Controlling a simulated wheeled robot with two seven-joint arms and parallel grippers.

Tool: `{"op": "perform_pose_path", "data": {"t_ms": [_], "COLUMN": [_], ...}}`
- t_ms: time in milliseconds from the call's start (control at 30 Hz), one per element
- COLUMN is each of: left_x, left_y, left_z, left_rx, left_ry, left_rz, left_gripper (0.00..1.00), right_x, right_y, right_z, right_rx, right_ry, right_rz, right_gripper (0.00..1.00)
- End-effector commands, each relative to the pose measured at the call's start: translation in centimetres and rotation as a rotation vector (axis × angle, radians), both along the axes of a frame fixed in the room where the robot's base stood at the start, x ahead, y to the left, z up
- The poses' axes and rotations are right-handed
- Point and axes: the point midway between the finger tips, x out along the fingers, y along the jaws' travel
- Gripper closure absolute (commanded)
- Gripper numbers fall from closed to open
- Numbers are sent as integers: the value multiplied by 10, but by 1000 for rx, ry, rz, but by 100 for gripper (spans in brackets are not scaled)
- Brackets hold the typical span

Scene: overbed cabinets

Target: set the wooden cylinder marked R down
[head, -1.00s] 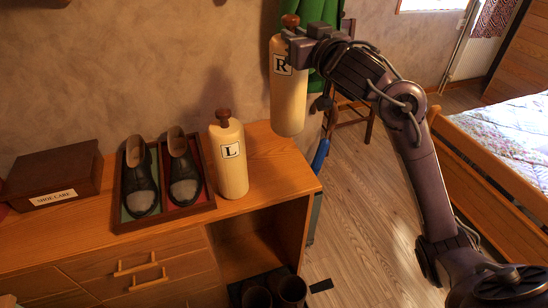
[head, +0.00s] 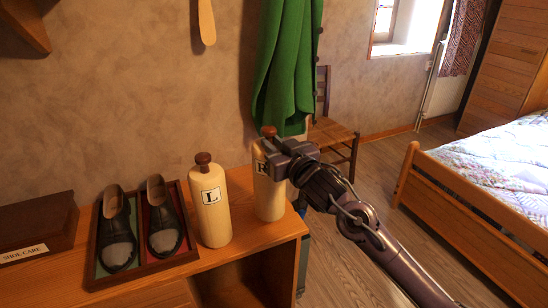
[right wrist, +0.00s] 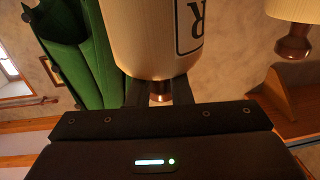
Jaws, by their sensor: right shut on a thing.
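The wooden cylinder marked R (head: 268,192) is pale with a dark knob and stands upright at the right end of the desk. My right gripper (head: 277,148) is shut at its top and partly hides the R label. In the right wrist view the cylinder (right wrist: 150,40) appears upside down, its knob between the fingers (right wrist: 160,92). I cannot tell whether its base touches the desk or hovers just above. The cylinder marked L (head: 211,210) stands upright to its left, apart from it; its knob shows in the wrist view (right wrist: 293,43). My left gripper is not in view.
A tray (head: 140,275) with two dark shoes (head: 117,228) sits left of L. The shoe care box (head: 40,228) is farther left. The desk's right edge (head: 290,236) is close to R. A green cloth (head: 285,65) hangs behind, beside a chair (head: 333,132).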

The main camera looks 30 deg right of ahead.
Motion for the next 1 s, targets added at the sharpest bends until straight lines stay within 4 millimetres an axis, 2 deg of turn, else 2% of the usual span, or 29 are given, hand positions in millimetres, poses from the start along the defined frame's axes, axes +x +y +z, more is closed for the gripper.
{"op": "perform_pose_path", "data": {"t_ms": [100, 200, 600, 633, 767, 1000], "left_x": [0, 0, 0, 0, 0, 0], "left_y": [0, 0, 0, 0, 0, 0], "left_z": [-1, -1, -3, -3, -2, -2], "left_rx": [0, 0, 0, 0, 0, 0], "left_ry": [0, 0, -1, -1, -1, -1], "left_rz": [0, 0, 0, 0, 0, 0], "left_gripper": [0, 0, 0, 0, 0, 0], "right_x": [0, 0, 0, 0, 0, 0], "right_y": [0, 0, 0, 0, 0, 0], "right_z": [-21, -30, -35, -35, -35, -35], "right_rx": [2, 1, 2, 1, 1, 1], "right_ry": [3, 1, -1, 1, 1, 1], "right_rz": [1, 1, 0, 0, 1, 1], "right_gripper": [100, 100, 100, 79, 62, 59]}}
